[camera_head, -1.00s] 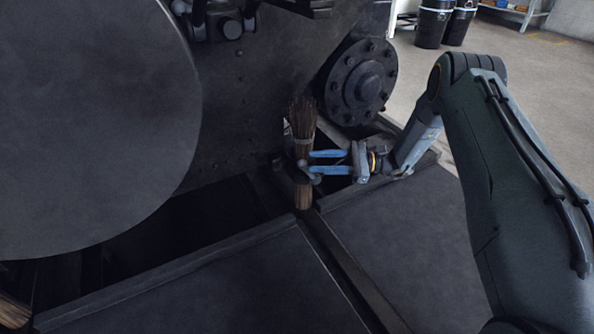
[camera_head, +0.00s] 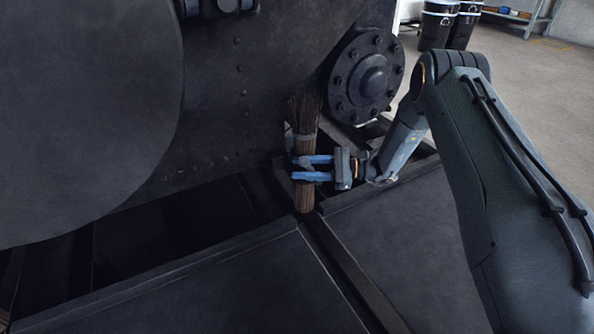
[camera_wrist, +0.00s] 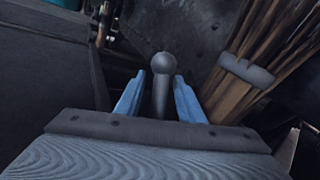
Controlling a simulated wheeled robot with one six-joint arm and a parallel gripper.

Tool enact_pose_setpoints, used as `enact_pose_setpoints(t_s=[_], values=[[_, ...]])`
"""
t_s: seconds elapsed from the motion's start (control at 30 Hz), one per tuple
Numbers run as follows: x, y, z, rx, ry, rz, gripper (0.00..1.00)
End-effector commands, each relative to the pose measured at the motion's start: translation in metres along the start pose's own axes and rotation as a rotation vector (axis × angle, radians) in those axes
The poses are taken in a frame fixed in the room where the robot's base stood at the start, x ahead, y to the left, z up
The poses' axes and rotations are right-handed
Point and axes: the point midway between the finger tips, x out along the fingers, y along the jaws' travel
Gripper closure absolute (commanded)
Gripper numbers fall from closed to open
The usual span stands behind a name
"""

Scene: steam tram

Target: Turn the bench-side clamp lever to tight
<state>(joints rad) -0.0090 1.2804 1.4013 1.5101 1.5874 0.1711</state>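The clamp lever (camera_wrist: 162,92) shows in the wrist view as a grey stem with a round ball knob at its end. It stands between the two blue fingers of my gripper (camera_wrist: 161,84), which look open, with narrow dark gaps beside the stem. In the head view my gripper (camera_head: 296,168) reaches left across the front of a brush, and a small grey part of the lever shows at the fingertips. The lever's base and its markings are hidden.
A bristle brush (camera_head: 304,135) with a grey band stands upright behind the fingers; it is close on the right in the wrist view (camera_wrist: 248,72). A bolted round flange (camera_head: 366,77) and a dark riveted wall (camera_head: 235,115) stand behind. Dark panels (camera_head: 200,285) lie in front.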

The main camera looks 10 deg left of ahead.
Motion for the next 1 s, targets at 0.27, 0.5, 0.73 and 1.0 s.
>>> enact_pose_setpoints(t_s=[0.27,0.5,0.73,1.0], values=[[0.02,0.0,0.0,0.0,0.0,0.0,0.65],[0.02,0.0,0.0,-0.001,0.0,0.0,0.67],[0.02,-0.001,0.0,-0.001,0.0,-0.001,1.0],[0.023,0.0,0.001,0.003,-0.008,0.001,1.0]])
